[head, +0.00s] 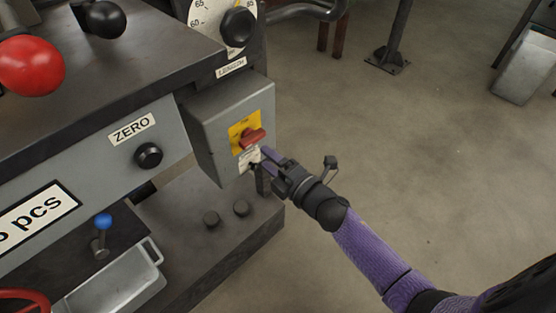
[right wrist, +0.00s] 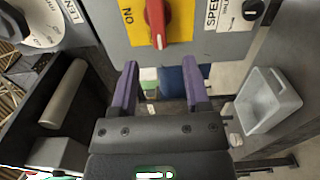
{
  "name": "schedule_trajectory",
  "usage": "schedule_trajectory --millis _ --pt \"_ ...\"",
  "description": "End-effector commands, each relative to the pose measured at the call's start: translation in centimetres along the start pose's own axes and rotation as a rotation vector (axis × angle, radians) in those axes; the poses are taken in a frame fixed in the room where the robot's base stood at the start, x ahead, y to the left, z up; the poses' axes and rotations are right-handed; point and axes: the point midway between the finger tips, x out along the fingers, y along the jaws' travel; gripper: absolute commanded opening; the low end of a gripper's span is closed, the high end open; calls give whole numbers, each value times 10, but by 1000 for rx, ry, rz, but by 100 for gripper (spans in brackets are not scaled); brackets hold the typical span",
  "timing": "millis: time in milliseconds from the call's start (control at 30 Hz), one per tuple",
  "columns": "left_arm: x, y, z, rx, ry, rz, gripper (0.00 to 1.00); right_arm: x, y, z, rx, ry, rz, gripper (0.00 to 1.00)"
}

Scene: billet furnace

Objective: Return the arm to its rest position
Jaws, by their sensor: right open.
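My right arm reaches in from the lower right in the head view. Its gripper (head: 262,160) is close to the lower part of a grey switch box (head: 220,115), just below a red rotary switch (head: 252,138) on a yellow plate. In the right wrist view the gripper (right wrist: 160,75) has its two purple fingers apart with nothing held between them. The red switch (right wrist: 156,20) shows above the fingertips, its handle in line with the word ON side. I cannot tell whether a fingertip touches the box. My left gripper is not in view.
The machine bench carries a red ball knob (head: 31,65), a black ZERO knob (head: 148,155), a blue-tipped lever (head: 103,222) and a metal tray (head: 115,283). A dial (head: 225,22) stands above the box. The floor (head: 400,150) to the right is clear.

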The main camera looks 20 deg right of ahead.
Motion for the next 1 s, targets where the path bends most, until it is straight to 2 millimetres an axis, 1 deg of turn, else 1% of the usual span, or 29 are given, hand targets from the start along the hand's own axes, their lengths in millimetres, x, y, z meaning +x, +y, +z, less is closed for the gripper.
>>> schedule_trajectory --millis 33,100,200,300,633,667,700,733,767,833,867,900,967,1000 --pt "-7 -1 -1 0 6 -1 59 -12 4 0 1 -1 -1 60" --pt "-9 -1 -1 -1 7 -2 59 -24 2 0 0 -1 -1 60" --pt "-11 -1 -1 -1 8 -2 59 -34 1 0 -1 0 0 60" --pt "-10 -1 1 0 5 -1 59 -37 0 0 -1 0 0 60" --pt "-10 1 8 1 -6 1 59 -36 0 0 -1 0 0 60" --pt "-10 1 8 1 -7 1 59 -37 -2 0 4 -2 -4 60" --pt "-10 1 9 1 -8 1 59 -39 -9 1 27 -13 -22 60" --pt "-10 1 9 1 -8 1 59 -43 -19 2 60 -29 -51 60" --pt "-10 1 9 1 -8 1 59 -48 -34 3 109 -53 -91 60" --pt "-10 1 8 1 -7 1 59 -73 -85 5 278 -146 -232 60" --pt "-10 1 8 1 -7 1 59 -89 -112 4 365 -201 -306 60" --pt "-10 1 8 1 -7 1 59 -116 -147 1 479 -284 -409 60" --pt "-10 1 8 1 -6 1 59 -160 -195 -7 639 -417 -555 60" --pt "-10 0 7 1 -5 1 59 -192 -221 -15 732 -509 -647 60"
